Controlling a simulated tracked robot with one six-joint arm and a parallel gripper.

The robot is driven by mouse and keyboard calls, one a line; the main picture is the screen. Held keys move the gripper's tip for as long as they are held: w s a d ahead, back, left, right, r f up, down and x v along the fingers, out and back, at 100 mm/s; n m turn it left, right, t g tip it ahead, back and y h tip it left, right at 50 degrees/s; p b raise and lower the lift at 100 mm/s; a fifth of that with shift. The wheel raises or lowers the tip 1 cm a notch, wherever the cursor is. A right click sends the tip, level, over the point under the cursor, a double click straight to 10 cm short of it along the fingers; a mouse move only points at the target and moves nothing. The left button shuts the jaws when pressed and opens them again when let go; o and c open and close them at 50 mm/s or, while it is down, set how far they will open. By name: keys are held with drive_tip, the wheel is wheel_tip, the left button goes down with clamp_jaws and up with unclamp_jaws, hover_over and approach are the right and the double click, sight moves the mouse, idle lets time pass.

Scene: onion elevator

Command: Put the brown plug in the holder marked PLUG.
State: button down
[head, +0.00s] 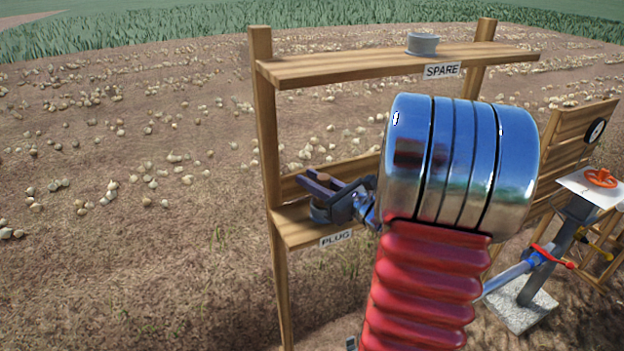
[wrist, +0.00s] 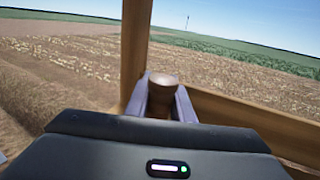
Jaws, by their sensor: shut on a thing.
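The brown plug (head: 323,176) is between the fingers of my gripper (head: 318,183), which is shut on it. In the wrist view, the plug (wrist: 162,93) shows its round brown top between the two grey-violet fingers (wrist: 160,106). The gripper is low over the lower shelf. The grey round holder (head: 320,214) marked PLUG (head: 336,238) is directly below the fingers, partly covered by them. The plug's lower part is hidden, so I cannot tell whether it is inside the holder or just above it.
The wooden rack's upper shelf (head: 390,62) carries a grey holder (head: 422,43) marked SPARE (head: 442,70). A wooden post (head: 266,130) stands close to the left of my gripper. An orange valve wheel (head: 600,178) is at the right. Open field lies behind.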

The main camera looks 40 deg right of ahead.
drive_tip(key=shift+f, duration=0.1)
drive_tip(key=c, duration=1.5)
unclamp_jaws()
drive_tip(key=shift+c, duration=0.2)
drive_tip(key=shift+r, duration=0.3)
drive_tip(key=s+d, duration=0.1)
drive_tip(key=s, duration=1.1)
drive_tip(key=shift+d, duration=0.15)
